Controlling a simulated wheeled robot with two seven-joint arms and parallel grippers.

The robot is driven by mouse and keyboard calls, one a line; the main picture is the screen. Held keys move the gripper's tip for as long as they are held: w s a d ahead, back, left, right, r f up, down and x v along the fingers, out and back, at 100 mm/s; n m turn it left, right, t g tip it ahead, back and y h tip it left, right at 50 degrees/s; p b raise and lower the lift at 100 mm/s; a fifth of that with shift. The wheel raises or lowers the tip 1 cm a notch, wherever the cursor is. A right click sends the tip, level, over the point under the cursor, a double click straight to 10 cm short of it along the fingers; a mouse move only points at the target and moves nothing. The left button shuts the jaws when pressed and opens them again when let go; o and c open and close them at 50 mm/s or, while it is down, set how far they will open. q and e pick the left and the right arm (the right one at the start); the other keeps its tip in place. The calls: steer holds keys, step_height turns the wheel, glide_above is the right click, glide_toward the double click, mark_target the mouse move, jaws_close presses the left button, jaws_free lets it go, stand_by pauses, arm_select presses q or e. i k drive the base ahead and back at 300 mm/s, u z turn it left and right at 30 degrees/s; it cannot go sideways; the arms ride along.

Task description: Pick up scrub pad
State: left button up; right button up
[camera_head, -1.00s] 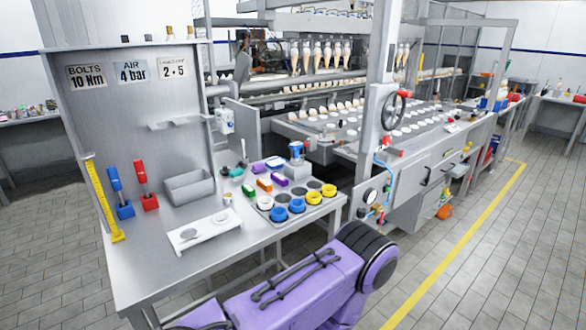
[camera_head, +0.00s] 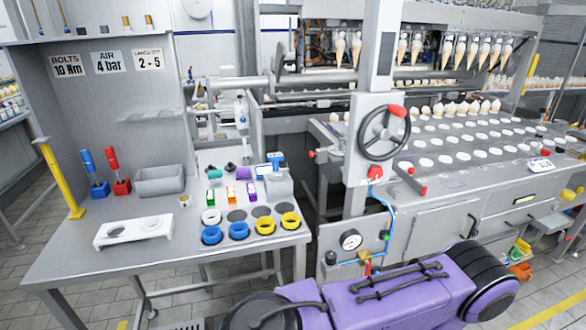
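I cannot tell for certain which item is the scrub pad. Small coloured items lie on the metal workbench (camera_head: 75,262): a green block (camera_head: 210,197), an orange block (camera_head: 231,194) and a purple block (camera_head: 251,189) in a row. Behind them are a dark green item (camera_head: 213,172) and a purple item (camera_head: 232,171), too small to make out. Neither of my grippers is in view. A purple arm link of mine crosses the bottom right of the picture, in front of the bench and machine.
A tray of blue (camera_head: 211,236) and yellow (camera_head: 290,221) rings lies at the bench's right front. A grey bin (camera_head: 160,182), a white stand (camera_head: 132,233) and red and blue tools stand left. The cone machine with its handwheel (camera_head: 384,133) blocks the right. Floor shows at lower left.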

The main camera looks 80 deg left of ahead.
mark_target(242, 173)
steer(key=i, duration=1.1)
steer(key=u, duration=2.55)
